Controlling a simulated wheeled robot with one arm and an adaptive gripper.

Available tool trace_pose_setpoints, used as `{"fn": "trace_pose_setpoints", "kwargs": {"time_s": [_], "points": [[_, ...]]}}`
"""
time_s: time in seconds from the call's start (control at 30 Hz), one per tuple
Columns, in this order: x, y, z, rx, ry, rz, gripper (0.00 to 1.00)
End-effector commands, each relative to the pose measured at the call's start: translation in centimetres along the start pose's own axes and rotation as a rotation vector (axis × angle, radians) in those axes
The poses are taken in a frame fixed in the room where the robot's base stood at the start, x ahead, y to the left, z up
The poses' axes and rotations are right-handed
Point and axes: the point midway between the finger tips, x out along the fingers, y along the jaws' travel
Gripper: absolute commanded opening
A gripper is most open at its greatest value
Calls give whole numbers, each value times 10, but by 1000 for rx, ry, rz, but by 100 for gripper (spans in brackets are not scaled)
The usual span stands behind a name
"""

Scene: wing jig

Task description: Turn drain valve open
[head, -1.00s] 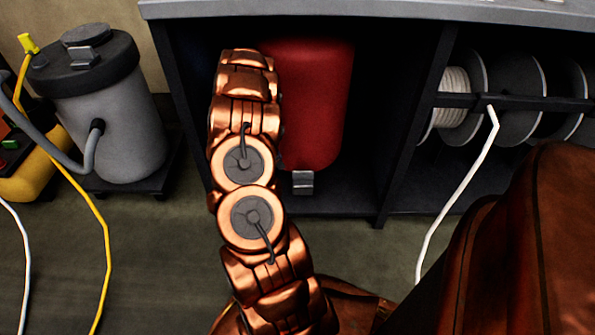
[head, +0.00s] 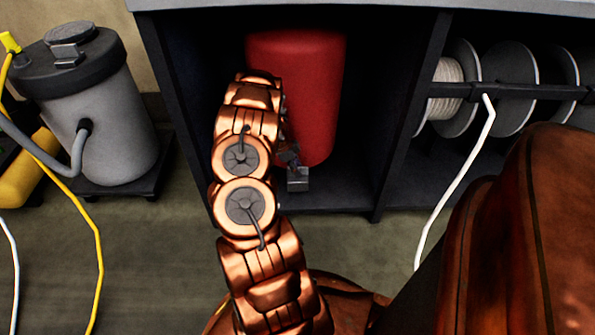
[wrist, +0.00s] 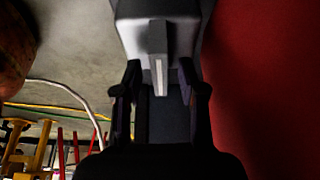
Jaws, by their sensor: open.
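The red tank (head: 312,90) stands in the dark cabinet bay, and it fills the right side of the wrist view (wrist: 265,80). A small grey drain valve (head: 298,180) shows at the tank's lower end. In the wrist view the valve's grey body and narrow handle (wrist: 158,50) lie straight ahead at the top centre. My gripper (wrist: 160,98) is open, with one dark finger on each side of the handle's lower end. I cannot tell whether a finger touches it. In the head view my arm hides most of my gripper (head: 290,157), beside the tank's base.
The bay's side walls and floor (head: 345,195) are close around my arm. Cable reels (head: 455,85) with a hanging white cable are to the right. A grey canister (head: 95,120) with a hose and a yellow cable (head: 98,240) are at left.

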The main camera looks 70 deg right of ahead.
Motion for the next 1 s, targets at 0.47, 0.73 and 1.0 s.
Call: {"fn": "trace_pose_setpoints", "kwargs": {"time_s": [0.47, 0.73, 1.0], "points": [[8, 0, 0, -1, -1, -1, 28], [8, 0, 0, -1, -1, -1, 0], [8, 0, 0, -2, -1, -1, 0]]}}
